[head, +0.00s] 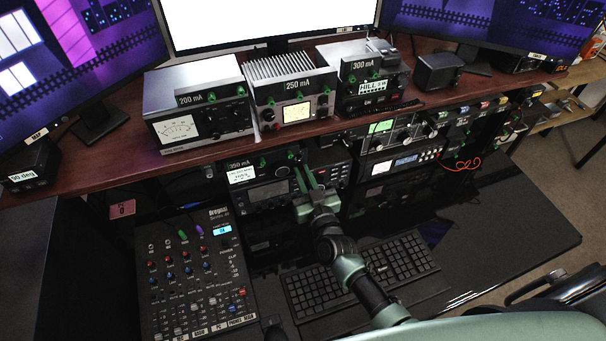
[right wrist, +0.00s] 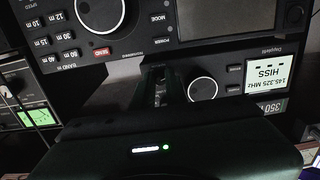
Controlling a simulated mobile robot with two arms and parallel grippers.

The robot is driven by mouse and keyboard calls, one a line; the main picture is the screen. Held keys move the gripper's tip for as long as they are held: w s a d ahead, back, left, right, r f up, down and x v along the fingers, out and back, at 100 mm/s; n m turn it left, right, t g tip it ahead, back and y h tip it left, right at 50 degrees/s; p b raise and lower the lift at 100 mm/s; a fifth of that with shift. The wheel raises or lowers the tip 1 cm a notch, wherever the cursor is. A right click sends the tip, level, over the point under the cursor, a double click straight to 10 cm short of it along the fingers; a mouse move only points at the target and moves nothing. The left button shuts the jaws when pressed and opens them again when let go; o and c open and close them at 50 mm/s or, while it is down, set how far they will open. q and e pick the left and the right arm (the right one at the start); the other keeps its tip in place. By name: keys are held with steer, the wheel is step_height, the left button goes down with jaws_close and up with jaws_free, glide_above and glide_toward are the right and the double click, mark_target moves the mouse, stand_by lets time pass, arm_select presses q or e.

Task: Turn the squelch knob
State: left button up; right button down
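No label reading squelch is legible, so I cannot tell which knob is the squelch knob. My right gripper (head: 304,174) reaches up to the radio stack under the shelf in the head view, its two green fingers a little apart. In the right wrist view the fingers (right wrist: 161,82) are dark and partly hidden. A round black knob with a pale ring (right wrist: 202,89) is just right of them there, apart from them. It is by a white label reading 145.325 MHz HISS (right wrist: 270,76); this label also shows in the head view (head: 242,175). My left gripper is not in view.
A radio with a large dial (right wrist: 101,13) and keypad lies close to the fingers. Several metered units (head: 199,127) stand on the wooden shelf (head: 110,165) above. A mixer (head: 195,270) and keyboard (head: 360,275) are below. The dark desk at right (head: 500,215) is clear.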

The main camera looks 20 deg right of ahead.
steer(key=shift+m, duration=0.3)
steer(key=m+b, duration=0.1)
steer(key=m, duration=0.3)
steer(key=shift+m, duration=0.4)
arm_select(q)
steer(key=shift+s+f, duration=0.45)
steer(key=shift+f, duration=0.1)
arm_select(e)
steer(key=c, duration=1.4)
jaws_free()
steer(key=shift+c, duration=0.2)
